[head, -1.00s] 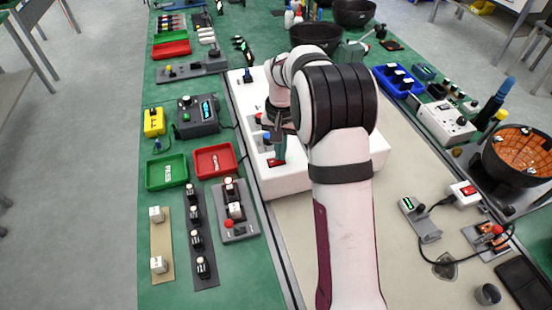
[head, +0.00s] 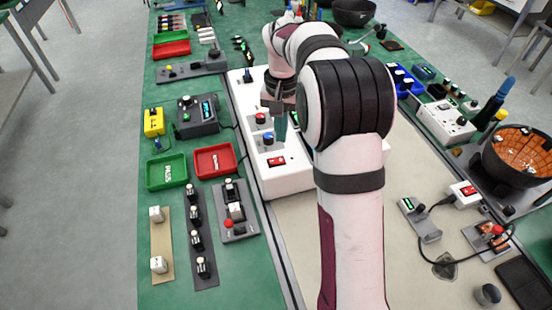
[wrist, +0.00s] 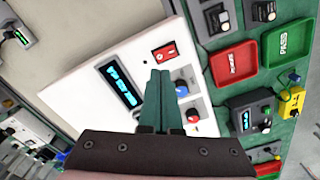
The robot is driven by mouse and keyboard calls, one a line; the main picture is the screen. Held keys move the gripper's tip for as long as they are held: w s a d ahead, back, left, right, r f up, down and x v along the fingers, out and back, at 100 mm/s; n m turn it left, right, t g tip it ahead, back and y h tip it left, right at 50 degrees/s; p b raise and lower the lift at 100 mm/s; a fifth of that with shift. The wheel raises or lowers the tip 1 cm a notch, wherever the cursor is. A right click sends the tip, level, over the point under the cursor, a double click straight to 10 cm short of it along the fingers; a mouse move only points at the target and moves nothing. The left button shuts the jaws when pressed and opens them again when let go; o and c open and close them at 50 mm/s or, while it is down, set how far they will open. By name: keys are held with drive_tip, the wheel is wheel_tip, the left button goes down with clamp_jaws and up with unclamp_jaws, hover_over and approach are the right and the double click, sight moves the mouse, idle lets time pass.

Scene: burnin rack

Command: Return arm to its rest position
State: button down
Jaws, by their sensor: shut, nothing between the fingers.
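My gripper (head: 280,138) hangs over the white rack panel (head: 285,184), with its teal fingers pointing down. The wrist view shows the two fingers (wrist: 160,82) together with nothing held. The panel has a red rocker switch (head: 276,161), a blue knob (head: 268,138) and a red knob (head: 260,118). The wrist view also shows the lit blue display (wrist: 122,86) beside the fingers. The fingers appear raised above the panel. My arm hides the panel's right part in the head view.
A green PASS tray (head: 166,172) and a red tray (head: 215,160) lie left of the panel. A dark boxed device (head: 196,116) stands behind them. A dark bowl with orange inside (head: 522,152) and a white socket box (head: 446,122) are at right. The beige mat's front is fairly clear.

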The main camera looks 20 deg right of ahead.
drive_tip(key=s+a+r, duration=0.4)
drive_tip(key=s+r, duration=0.1)
drive_tip(key=s, duration=0.4)
drive_tip(key=s+a+f+y, duration=0.1)
drive_tip(key=s+a, duration=0.1)
drive_tip(key=s, duration=1)
drive_tip(key=s+a+f, duration=0.2)
drive_tip(key=s+a, duration=0.1)
drive_tip(key=s, duration=0.8)
drive_tip(key=shift+s+a+y, duration=0.3)
drive_tip(key=shift+s+y, duration=0.05)
drive_tip(key=shift+y, duration=0.05)
